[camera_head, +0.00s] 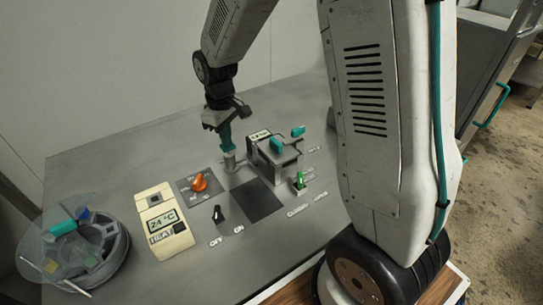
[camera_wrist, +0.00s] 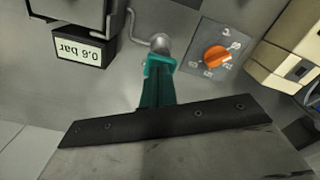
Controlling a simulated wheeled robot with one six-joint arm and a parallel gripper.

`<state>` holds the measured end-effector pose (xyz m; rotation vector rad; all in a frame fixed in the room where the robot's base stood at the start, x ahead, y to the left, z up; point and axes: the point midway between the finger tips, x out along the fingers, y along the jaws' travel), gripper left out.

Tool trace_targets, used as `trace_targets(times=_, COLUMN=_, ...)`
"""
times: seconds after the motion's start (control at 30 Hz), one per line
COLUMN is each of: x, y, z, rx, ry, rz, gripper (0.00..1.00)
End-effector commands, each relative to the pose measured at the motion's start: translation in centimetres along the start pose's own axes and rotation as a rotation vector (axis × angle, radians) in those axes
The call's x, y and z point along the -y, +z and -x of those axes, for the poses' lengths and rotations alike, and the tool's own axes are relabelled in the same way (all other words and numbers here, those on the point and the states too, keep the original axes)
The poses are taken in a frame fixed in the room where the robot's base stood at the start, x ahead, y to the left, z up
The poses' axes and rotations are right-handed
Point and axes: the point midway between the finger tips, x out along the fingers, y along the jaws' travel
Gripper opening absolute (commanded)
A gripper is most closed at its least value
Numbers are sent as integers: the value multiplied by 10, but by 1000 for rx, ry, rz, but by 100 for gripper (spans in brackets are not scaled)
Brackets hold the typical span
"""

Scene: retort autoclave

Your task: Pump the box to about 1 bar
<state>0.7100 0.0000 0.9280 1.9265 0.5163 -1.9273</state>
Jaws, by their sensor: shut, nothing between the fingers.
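The box (camera_head: 277,157) is a grey metal chamber with teal handles on top, at the middle of the table. Its pressure display (camera_head: 259,135) is too small to read there. In the wrist view the display (camera_wrist: 84,48) is upside down and appears to read 0.6 bar. A small metal pump cylinder (camera_head: 230,163) stands left of the box, linked to it by a thin pipe; its top also shows in the wrist view (camera_wrist: 160,43). My gripper (camera_head: 226,144) points down with teal fingers shut and empty, their tips at the pump's top. I cannot tell whether they touch it.
An orange knob (camera_head: 199,182) on a grey plate sits left of the pump. A cream heater unit (camera_head: 163,222) shows about 74 °C. A black switch (camera_head: 217,214) and a green lever (camera_head: 300,180) stand near the front. A round clear-lidded device (camera_head: 75,255) is at the left.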

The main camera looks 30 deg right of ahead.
Motion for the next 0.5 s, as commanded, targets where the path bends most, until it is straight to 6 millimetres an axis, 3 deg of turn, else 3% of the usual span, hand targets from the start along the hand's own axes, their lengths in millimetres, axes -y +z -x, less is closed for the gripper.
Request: trace_targets(times=0.5, x=0, y=0, z=-12, rx=0, ry=0, rz=0, gripper=0)
